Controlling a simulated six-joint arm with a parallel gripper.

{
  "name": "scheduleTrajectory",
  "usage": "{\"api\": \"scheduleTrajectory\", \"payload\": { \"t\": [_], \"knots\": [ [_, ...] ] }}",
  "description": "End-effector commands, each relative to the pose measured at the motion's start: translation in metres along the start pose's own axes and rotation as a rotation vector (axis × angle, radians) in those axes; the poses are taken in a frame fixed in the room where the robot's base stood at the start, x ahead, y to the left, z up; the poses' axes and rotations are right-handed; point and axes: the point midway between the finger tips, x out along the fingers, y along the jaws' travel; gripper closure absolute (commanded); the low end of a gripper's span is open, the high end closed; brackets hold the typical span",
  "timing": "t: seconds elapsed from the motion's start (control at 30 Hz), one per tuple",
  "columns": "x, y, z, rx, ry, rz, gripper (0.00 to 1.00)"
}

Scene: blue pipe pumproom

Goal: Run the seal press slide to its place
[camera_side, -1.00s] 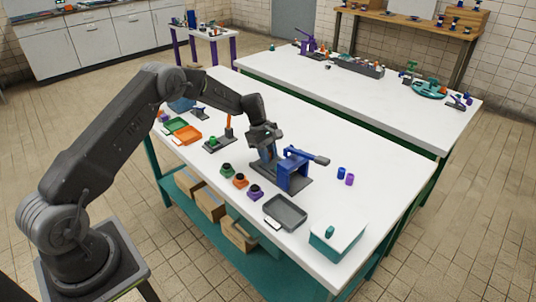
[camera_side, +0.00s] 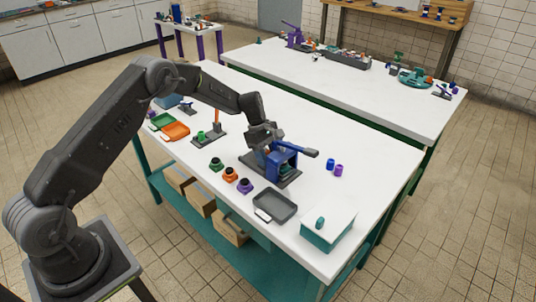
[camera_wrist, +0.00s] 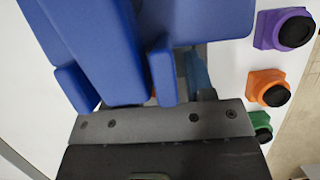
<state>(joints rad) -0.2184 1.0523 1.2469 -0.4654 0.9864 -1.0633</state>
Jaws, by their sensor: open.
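The seal press (camera_side: 283,160) is blue and stands on a dark grey base plate on the near white table.
Green, orange (camera_side: 231,174) and purple (camera_side: 245,186) pieces with black tops stand in front of the press. A grey tray (camera_side: 275,206) and a teal box (camera_side: 328,228) lie nearer the right end. Blue and purple cups (camera_side: 339,170) stand to the right. The table behind the press is clear.

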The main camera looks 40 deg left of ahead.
Motion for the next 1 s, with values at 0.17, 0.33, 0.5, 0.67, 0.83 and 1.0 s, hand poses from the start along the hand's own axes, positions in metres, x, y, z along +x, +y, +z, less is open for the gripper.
{"api": "scheduleTrajectory", "payload": {
  "t": [0.17,0.33,0.5,0.67,0.83,1.0],
  "knots": [
    [-0.005,0.001,-0.001,0.000,0.001,0.003,0.51],
    [-0.030,0.001,-0.001,-0.001,0.002,0.006,0.51],
    [-0.069,0.001,-0.001,0.000,0.002,0.006,0.51],
    [-0.103,0.001,-0.001,0.000,0.001,0.005,0.51],
    [-0.127,0.000,0.000,0.000,0.001,0.002,0.51],
    [-0.137,0.000,0.000,0.000,0.001,0.000,0.51]
  ]
}}
